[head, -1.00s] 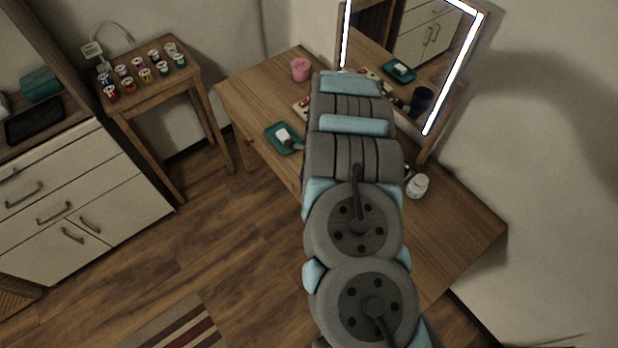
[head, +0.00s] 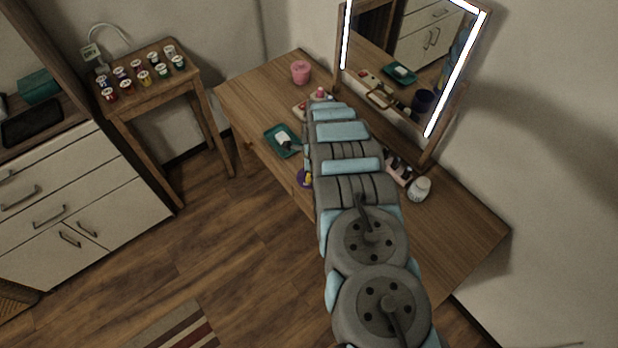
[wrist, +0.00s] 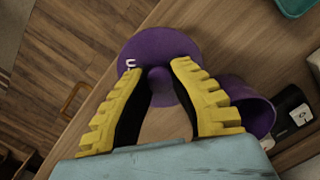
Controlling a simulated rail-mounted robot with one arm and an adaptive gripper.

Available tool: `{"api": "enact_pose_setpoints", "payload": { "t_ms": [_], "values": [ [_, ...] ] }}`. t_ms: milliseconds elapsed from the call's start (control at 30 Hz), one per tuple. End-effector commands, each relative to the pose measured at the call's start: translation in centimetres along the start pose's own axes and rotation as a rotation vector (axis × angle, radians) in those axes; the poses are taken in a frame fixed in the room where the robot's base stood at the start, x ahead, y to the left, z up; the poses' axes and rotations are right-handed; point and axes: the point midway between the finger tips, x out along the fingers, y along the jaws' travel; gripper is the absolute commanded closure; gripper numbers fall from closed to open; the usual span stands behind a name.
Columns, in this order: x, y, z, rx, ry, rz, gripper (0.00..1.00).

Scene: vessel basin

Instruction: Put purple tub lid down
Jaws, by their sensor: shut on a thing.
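The purple tub lid (wrist: 165,43) is a round disc with a knob, just ahead of my gripper (wrist: 157,72) in the wrist view. The two yellow fingers are closed around its knob. I cannot tell whether the lid touches the desk top. The open purple tub (wrist: 248,102) stands to the right of the fingers, partly hidden behind the right one. In the head view, a bit of the purple lid (head: 304,180) shows at the desk's front edge; my arm hides most of the gripper and the tub.
The wooden desk (head: 455,220) has a teal tray (head: 271,136), a pink cup (head: 300,72) and a white jar (head: 419,189). A lit mirror (head: 345,45) stands at its back. A black-and-white item (wrist: 293,108) is near the tub. The desk's right part is clear.

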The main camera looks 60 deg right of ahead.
Motion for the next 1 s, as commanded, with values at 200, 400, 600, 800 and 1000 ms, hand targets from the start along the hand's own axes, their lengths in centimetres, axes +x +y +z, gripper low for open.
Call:
{"api": "enact_pose_setpoints", "payload": {
  "t_ms": [200,400,600,800,1000],
  "values": [
    [0.2,-0.4,0.0,0.0,-0.001,-0.003,1.0],
    [0.6,-0.4,0.0,0.001,-0.001,0.0,1.0],
    [1.7,-0.8,0.0,0.0,-0.002,-0.003,1.0],
    [3.2,-0.6,-0.1,0.0,-0.002,0.0,1.0],
    [3.8,-0.6,-0.1,0.001,-0.003,-0.002,1.0]
  ]
}}
